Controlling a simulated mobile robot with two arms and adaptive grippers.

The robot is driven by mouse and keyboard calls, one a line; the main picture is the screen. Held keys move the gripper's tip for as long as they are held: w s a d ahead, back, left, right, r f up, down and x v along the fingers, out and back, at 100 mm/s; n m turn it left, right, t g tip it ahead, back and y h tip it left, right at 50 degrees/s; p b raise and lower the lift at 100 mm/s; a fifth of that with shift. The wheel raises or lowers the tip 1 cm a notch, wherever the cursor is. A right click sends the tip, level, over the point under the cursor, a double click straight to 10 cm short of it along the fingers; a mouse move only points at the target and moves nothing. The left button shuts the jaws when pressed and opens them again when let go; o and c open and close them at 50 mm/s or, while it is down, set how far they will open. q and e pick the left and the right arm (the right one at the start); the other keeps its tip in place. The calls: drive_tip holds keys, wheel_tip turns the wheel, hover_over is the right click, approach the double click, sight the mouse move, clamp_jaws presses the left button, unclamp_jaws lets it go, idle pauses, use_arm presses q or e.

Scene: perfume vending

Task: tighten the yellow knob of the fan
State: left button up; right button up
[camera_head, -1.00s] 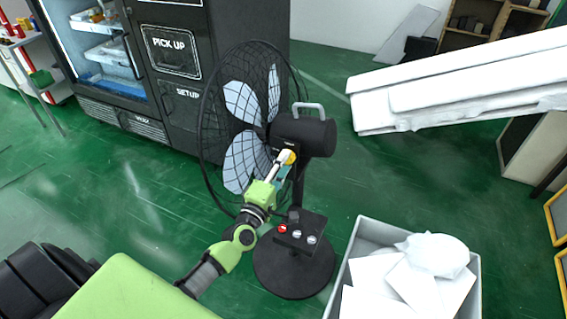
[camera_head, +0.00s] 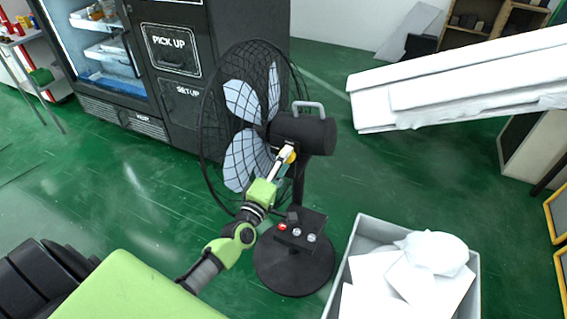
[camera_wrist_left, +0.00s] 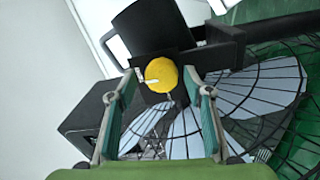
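The black fan (camera_head: 303,133) stands on a round black base, with its wire cage toward the left. Its yellow knob (camera_head: 291,157) is at the back of the fan, below the motor housing. My left gripper (camera_head: 286,153) reaches up to the knob from the lower left. In the left wrist view the yellow knob (camera_wrist_left: 161,75), with a small white mark, lies between the tips of my left gripper (camera_wrist_left: 160,76). The fingers are spread, with a narrow gap seen on each side of the knob. Contact cannot be made out. My right gripper is not in view.
A grey bin (camera_head: 340,290) of white items stands at the lower right. A black vending machine (camera_head: 190,100) is behind the fan. White slabs (camera_head: 460,85) jut in at the right.

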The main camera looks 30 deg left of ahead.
use_arm(q)
drive_tip(key=shift+f, duration=0.1)
drive_tip(key=s, duration=1.2)
drive_tip(key=shift+d+f, duration=0.35)
drive_tip(key=shift+d, duration=0.05)
